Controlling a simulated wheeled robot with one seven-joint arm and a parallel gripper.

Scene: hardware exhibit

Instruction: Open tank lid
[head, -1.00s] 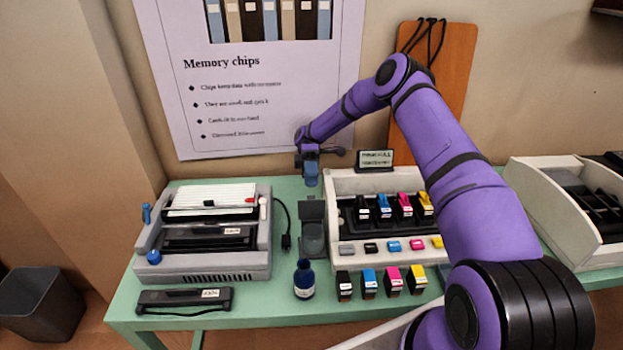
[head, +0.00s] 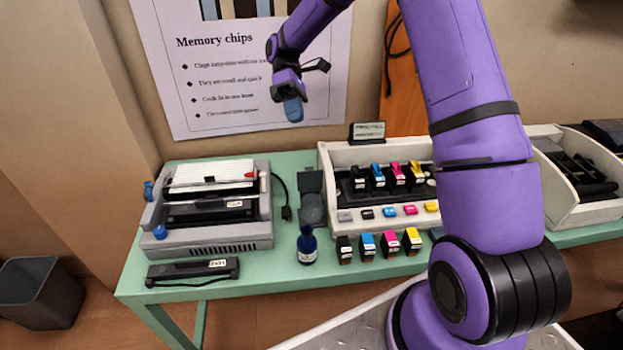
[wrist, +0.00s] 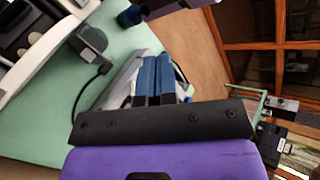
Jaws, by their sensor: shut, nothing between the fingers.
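A small dark grey tank (head: 312,210) stands on the green table between the grey machine and the white printer. Its flat lid (head: 311,181) appears to stand upright at the tank's back edge, leaving the top uncovered. A grey part that looks like the tank (wrist: 90,40) shows at upper left in the wrist view. My gripper (head: 293,110) is high above the table, above and behind the tank, in front of the poster and apart from the lid. Its blue fingers are together and empty; they also show in the wrist view (wrist: 153,80).
A dark blue bottle (head: 307,247) stands just in front of the tank. The white printer (head: 330,165) with colored cartridges is to the right, with several loose cartridges in front. The grey machine (head: 255,235) and its black cable (head: 286,200) are to the left.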

